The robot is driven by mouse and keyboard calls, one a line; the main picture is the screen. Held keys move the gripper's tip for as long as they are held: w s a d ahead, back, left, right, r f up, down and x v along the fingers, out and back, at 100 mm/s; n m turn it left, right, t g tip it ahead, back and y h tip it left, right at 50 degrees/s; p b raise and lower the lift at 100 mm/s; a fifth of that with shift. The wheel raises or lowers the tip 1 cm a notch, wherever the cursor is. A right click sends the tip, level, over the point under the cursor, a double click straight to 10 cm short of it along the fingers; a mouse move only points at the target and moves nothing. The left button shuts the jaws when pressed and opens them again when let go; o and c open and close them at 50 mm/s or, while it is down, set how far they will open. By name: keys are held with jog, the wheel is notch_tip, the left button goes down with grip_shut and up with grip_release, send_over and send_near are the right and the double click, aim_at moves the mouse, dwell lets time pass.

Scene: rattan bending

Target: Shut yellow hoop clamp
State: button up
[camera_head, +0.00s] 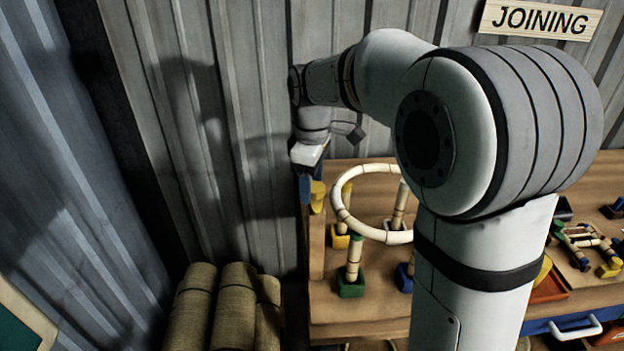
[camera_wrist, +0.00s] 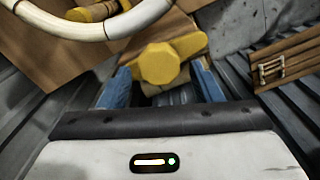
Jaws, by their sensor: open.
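A yellow clamp piece (camera_wrist: 160,64) with a round knob and side wings shows in the wrist view. It sits between the blue fingers of my open gripper (camera_wrist: 160,84), one finger on each side; I cannot tell whether they touch it. In the head view a yellow piece (camera_head: 318,196) stands at the table's left end, right beside my gripper (camera_head: 306,187), whose fingers point down. A pale rattan hoop (camera_head: 336,205) lies to the right of it, raised above the table, and crosses the top of the wrist view (camera_wrist: 92,31). My gripper hides part of the clamp.
Posts on a yellow base (camera_head: 339,239), a green base (camera_head: 352,286) and a blue base (camera_head: 403,277) stand around the hoop on the wooden table (camera_head: 325,300). Rattan bundles (camera_head: 236,305) stand left of the table. A corrugated wall (camera_head: 240,120) is close behind.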

jog(key=shift+f, duration=0.15)
jog(key=shift+c, duration=0.6)
jog(key=c, duration=0.9)
jog(key=shift+m, duration=0.3)
jog(key=m, duration=0.3)
jog(key=shift+w+m, duration=0.1)
jog(key=shift+m, duration=0.3)
jog(key=m, duration=0.4)
jog(key=shift+w+d, duration=0.1)
jog(key=shift+d, duration=0.1)
jog(key=m, duration=0.5)
jog(key=shift+d, duration=0.15)
jog(key=shift+d+m, duration=0.15)
jog(key=shift+m, duration=2.15)
